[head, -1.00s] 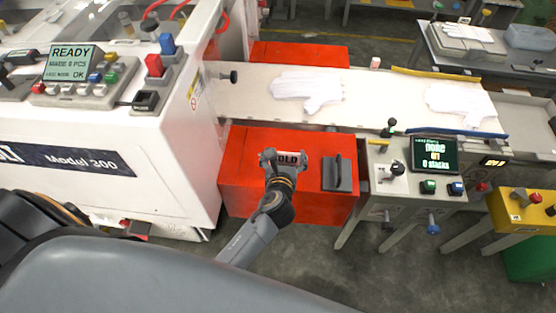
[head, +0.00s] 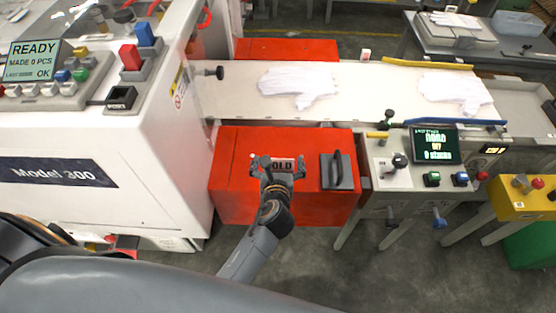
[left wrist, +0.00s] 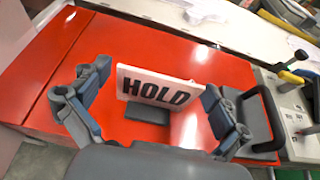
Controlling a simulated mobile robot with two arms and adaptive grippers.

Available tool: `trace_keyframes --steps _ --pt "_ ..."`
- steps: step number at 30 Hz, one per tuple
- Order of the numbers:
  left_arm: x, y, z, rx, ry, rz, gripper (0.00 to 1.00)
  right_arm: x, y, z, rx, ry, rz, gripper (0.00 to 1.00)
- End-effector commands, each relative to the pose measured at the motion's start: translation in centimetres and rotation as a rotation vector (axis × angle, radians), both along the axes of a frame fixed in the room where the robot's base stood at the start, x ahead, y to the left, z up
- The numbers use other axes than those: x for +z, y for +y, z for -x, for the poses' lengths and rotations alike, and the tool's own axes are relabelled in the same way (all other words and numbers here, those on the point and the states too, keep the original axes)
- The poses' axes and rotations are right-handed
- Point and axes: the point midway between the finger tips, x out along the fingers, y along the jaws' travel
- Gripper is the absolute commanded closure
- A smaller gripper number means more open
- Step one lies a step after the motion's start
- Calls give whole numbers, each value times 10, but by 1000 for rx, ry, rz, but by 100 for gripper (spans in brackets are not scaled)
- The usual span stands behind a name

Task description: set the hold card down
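The hold card (head: 284,164) is a small white plate with black letters HOLD. It stands on the red cabinet top (head: 232,160). In the left wrist view the card (left wrist: 155,90) stands nearly upright, with a dark foot (left wrist: 148,113) below it on the red surface. My left gripper (head: 278,166) is open, its fingers spread on either side of the card. In the left wrist view the left finger is clear of the card; the right fingertip is close to its edge, and I cannot tell whether they touch. My right gripper is not in view.
A dark block with a handle (head: 338,170) sits on the red top right of the card. The conveyor (head: 360,90), with white gloves (head: 298,86) on it, runs behind. A white machine (head: 100,150) stands left, and a control stand (head: 405,175) right.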

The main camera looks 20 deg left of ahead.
Motion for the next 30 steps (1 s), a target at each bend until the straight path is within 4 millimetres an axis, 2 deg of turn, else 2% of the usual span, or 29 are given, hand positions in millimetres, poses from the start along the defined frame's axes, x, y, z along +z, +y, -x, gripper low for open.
trace_keyframes --steps 10,14,24,30 --pt "6 0 0 0 -1 1 0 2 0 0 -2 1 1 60" --pt "10 -5 18 0 2 0 0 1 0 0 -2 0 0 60" --pt "38 -23 82 1 0 2 0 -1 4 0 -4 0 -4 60" --pt "47 -29 103 1 0 -1 0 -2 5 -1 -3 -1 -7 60"
